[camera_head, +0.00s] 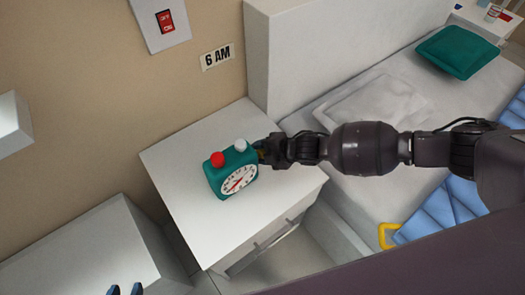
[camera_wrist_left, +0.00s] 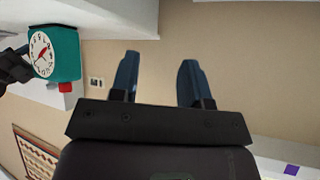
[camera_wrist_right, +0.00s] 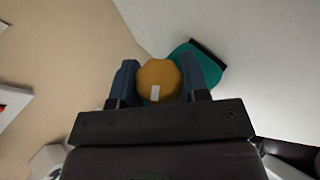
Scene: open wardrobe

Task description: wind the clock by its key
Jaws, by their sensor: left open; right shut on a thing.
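The teal clock (camera_head: 228,178) stands on the white nightstand, with a red button and a white button on top and a round white dial. It also shows in the left wrist view (camera_wrist_left: 66,50). My right gripper (camera_head: 262,151) is at the clock's right side. In the right wrist view its fingers (camera_wrist_right: 154,82) are shut on the round yellow-orange key (camera_wrist_right: 158,78). In the head view the key is mostly hidden by the gripper. My left gripper (camera_head: 125,290) is at the bottom left, away from the clock; its fingers (camera_wrist_left: 160,80) are apart and empty.
The nightstand (camera_head: 180,155) has clear top around the clock and a drawer front below. A bed (camera_head: 350,105) with a teal pillow (camera_head: 459,51) lies to the right.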

